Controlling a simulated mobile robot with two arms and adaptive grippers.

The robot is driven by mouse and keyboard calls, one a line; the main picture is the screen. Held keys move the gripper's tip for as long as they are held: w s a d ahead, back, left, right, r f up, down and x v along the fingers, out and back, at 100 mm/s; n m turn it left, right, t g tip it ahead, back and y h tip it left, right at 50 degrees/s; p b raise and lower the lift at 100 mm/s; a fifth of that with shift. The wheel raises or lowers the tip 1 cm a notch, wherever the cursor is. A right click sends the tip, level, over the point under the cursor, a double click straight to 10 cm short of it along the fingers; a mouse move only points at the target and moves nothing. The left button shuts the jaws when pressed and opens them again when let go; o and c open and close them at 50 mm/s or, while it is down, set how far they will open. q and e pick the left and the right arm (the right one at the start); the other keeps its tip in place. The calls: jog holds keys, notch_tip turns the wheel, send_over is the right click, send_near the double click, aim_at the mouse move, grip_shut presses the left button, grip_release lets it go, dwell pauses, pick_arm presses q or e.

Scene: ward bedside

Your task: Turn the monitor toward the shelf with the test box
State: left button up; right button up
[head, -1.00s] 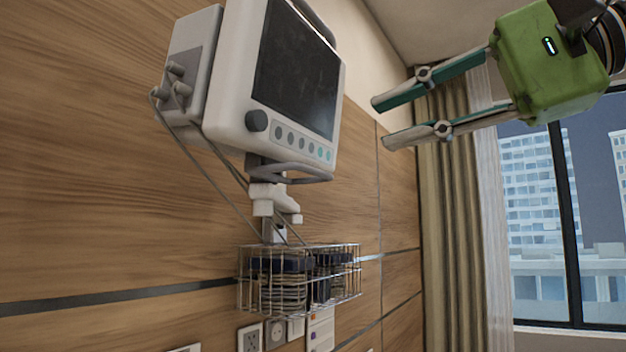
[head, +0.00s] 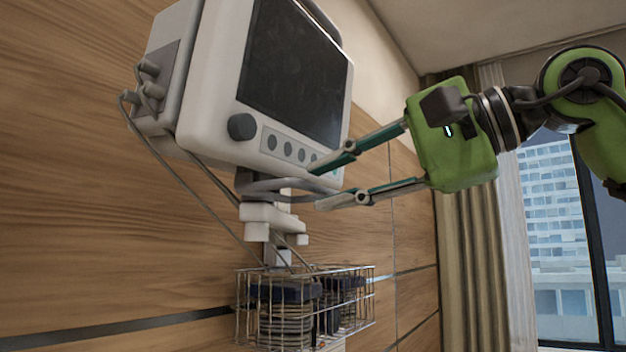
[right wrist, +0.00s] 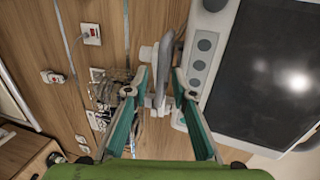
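The monitor (head: 215,100) is a white box with a dark screen, a round knob and a row of buttons, on a wall arm. It also shows in the right wrist view (right wrist: 200,65). A grey loop handle (head: 270,187) sits under its front edge. My right gripper (head: 314,188) is open, its fingertips at the lower right corner of the monitor by the handle's end. In the right wrist view, the handle (right wrist: 163,60) lies between the two open fingers; I cannot tell whether they touch it. My left gripper, the shelf and the test box are not in view.
A wire basket (head: 245,305) with coiled dark items hangs below the monitor. Cables run from the monitor's left side down to the mount. Wall sockets (right wrist: 92,35) show in the right wrist view. A curtain (head: 467,260) and window are at the right.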

aim_at(316, 187)
jog(key=shift+x, duration=1.15)
jog(key=shift+a+p, duration=0.25)
jog(key=shift+p, duration=0.05)
jog(key=shift+a, duration=0.15)
jog(key=shift+w, duration=0.15)
grip_shut()
pick_arm(q)
jog(key=shift+w+r, duration=0.5)
jog(key=shift+w, duration=0.25)
jog(key=shift+f, duration=0.15)
pick_arm(e)
jog(key=shift+f+t, duration=0.1)
jog(key=shift+t, duration=0.2)
